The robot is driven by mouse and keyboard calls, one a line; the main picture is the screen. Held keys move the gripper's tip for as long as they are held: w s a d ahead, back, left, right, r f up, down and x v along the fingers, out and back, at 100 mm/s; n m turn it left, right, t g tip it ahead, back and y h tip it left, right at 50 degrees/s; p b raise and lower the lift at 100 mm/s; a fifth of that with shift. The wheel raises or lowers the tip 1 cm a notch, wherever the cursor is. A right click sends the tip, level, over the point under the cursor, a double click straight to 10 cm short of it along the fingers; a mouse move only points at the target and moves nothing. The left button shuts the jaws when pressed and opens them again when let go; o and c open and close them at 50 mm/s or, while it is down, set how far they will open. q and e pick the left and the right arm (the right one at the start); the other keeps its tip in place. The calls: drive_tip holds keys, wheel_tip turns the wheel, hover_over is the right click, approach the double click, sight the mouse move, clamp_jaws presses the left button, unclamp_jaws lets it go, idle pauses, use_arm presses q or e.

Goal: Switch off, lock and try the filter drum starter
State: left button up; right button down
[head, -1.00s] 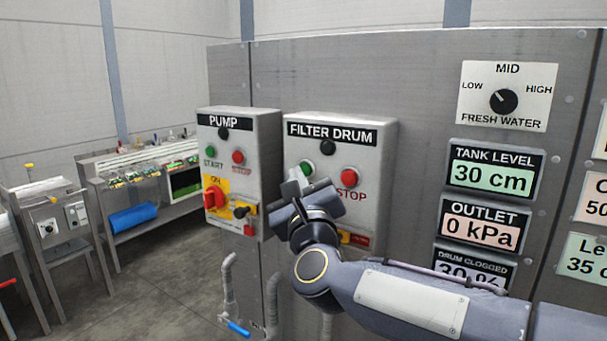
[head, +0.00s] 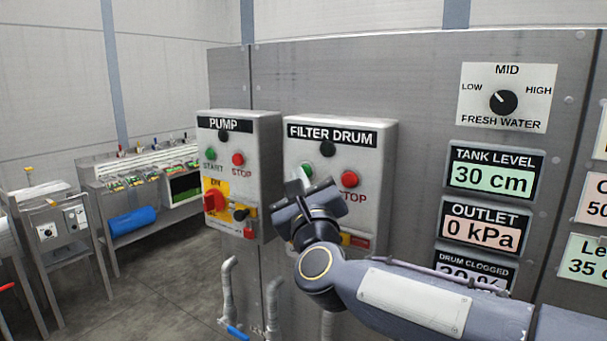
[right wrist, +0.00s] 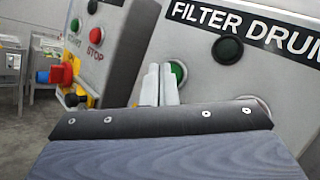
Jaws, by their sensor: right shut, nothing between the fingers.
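The grey FILTER DRUM starter box (head: 376,165) hangs on the metal panel. It has a dark round lamp (head: 327,149), a green button (head: 306,168) and a red STOP button (head: 349,179). My right gripper (head: 297,180) is in front of its left side, fingers shut and empty. In the right wrist view the fingertips (right wrist: 160,84) are just left of the green button (right wrist: 177,72), partly overlapping it; I cannot tell whether they touch the box. The gripper body hides most of the box's lower part, where a yellow and red piece (head: 357,240) shows. My left gripper is out of view.
The similar PUMP box (head: 262,160) stands close on the left, with a red rotary handle (head: 214,200) and a red padlock-like piece (head: 249,232). Pipes (head: 228,285) rise below. Gauge displays (head: 493,172) are on the right.

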drive_tip(key=shift+w+d, duration=0.15)
idle(0.3)
drive_tip(key=shift+s+a+b, duration=0.4)
drive_tip(key=shift+s+a, duration=0.15)
drive_tip(key=shift+s, duration=0.15)
drive_tip(key=s+a, duration=0.1)
drive_tip(key=s, duration=0.1)
drive_tip(key=s+a, duration=0.2)
drive_tip(key=shift+b, duration=0.35)
idle(0.4)
